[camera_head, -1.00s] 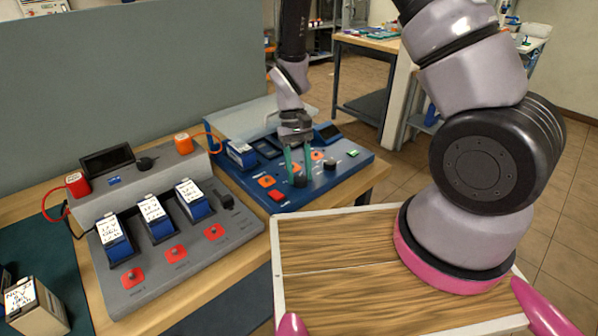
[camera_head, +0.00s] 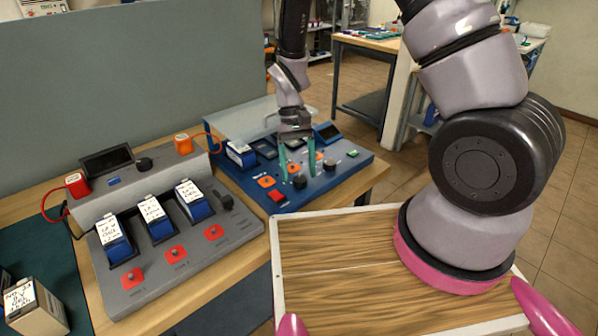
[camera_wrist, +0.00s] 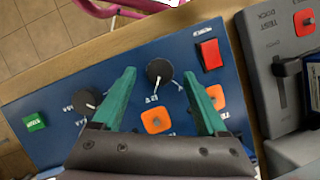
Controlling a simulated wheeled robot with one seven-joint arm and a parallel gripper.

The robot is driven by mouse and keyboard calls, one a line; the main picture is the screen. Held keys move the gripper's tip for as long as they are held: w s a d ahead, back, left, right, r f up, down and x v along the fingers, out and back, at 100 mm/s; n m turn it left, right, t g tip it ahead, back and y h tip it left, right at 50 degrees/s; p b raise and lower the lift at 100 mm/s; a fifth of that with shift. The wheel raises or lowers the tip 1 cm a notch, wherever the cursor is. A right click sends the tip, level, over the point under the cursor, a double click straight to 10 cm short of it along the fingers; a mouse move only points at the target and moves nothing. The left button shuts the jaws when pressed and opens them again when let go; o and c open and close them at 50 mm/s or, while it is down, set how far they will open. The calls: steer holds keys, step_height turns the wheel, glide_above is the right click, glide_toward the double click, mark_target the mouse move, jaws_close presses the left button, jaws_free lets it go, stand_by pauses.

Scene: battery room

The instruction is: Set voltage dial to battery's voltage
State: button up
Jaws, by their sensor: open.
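The blue console (camera_head: 335,179) carries two black dials on its near part. My gripper (camera_head: 298,175) is open above the console, pointing down, with green fingers. The near dial (camera_head: 299,181) shows between and just below the fingertips. In the wrist view this dial (camera_wrist: 159,71) lies between the two fingertips (camera_wrist: 159,73), with a pale pointer; nothing is gripped. The other dial (camera_head: 330,163) stands to the right, and shows at left in the wrist view (camera_wrist: 90,78). A blue-and-white battery (camera_head: 241,153) sits at the console's left end. Its label and the dial markings are unreadable.
The console also has a red switch (camera_head: 278,195), orange buttons (camera_wrist: 157,120) and a green button (camera_wrist: 35,121). A grey test station (camera_head: 180,262) with several batteries stands left. Another battery (camera_head: 35,307) is at lower left. A wooden tray (camera_head: 335,245) is in front.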

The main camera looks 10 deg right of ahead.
steer(key=v, duration=1)
steer(key=d+r+m+t+y, duration=0.15)
steer(key=d+r, duration=0.25)
steer(key=r, duration=0.5)
steer(key=d+r+m+t+y, duration=0.1)
steer(key=d+r+t, duration=0.25)
steer(key=r, duration=0.55)
steer(key=s+d+r+m+t, duration=0.3)
steer(key=s+d+r+t, duration=0.3)
steer(key=s+d+r, duration=0.3)
step_height(320, 180, up, 3)
steer(key=shift+s+d+f+t, duration=0.15)
steer(key=shift+s+d+t, duration=0.25)
steer(key=shift+s, duration=0.55)
